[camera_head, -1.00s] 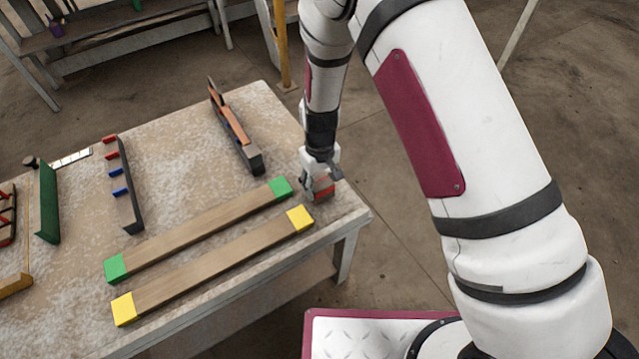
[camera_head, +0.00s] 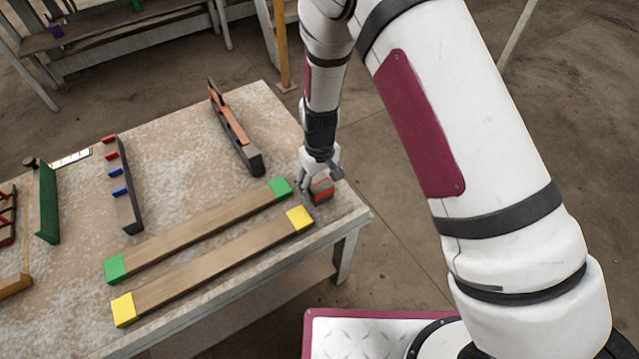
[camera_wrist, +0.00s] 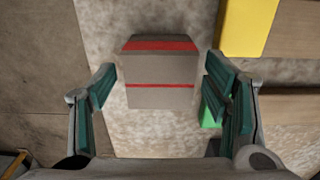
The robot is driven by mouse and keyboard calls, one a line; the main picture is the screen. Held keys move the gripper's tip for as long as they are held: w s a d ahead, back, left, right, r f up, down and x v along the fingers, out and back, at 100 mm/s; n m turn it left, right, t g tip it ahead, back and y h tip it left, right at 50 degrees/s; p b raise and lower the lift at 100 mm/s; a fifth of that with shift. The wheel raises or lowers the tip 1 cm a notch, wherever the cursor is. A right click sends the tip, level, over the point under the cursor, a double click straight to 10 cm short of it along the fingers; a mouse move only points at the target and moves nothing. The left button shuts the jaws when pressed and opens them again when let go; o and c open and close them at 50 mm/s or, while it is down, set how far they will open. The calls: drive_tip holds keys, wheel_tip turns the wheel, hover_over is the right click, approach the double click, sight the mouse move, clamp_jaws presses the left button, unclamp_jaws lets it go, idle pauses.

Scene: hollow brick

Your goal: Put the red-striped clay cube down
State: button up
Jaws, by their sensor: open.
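The red-striped clay cube (camera_head: 321,190) rests on the table (camera_head: 183,180) near its right corner, just right of the green and yellow plank ends. In the wrist view the grey-brown cube (camera_wrist: 160,75) shows two red stripes and sits between the fingers, a little ahead of them. My gripper (camera_head: 322,178) is right above and around the cube, its fingers spread. In the wrist view my gripper (camera_wrist: 160,95) is open, with a gap between each finger pad and the cube.
A plank with green ends (camera_head: 200,228) and one with yellow ends (camera_head: 215,262) lie left of the cube. Racks with pegs (camera_head: 125,185) and a dark holder with orange pieces (camera_head: 238,135) stand farther left. The table's right edge is close to the cube.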

sight(320, 183)
wheel_tip(320, 183, up, 11)
drive_tip(key=p, duration=0.1)
drive_tip(key=shift+r, duration=0.2)
